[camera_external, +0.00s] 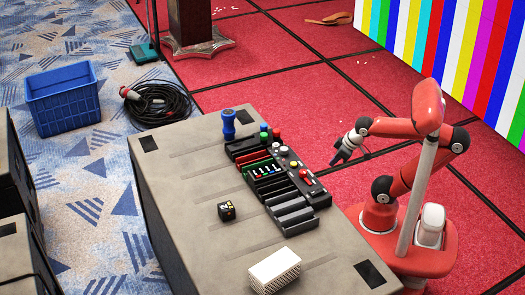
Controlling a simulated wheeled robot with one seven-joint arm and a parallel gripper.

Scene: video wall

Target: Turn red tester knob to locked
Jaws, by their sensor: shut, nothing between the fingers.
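A black device (291,215) with several modules and a raised strip of knobs lies on the grey case top. A red knob (304,174) sits on the near part of the knob strip, and a second red piece (276,133) is at its far end. I cannot tell which is the tester knob or how either is turned. My gripper (335,160) is shut and empty, in the air to the right of the strip, apart from the knobs.
The grey case (185,245) also bears a blue knobbed object (229,125), a small black cube (226,211) and a white ribbed block (274,271). A blue crate (63,98) and coiled cable (160,104) lie on the floor. A striped video wall (465,60) stands behind my arm.

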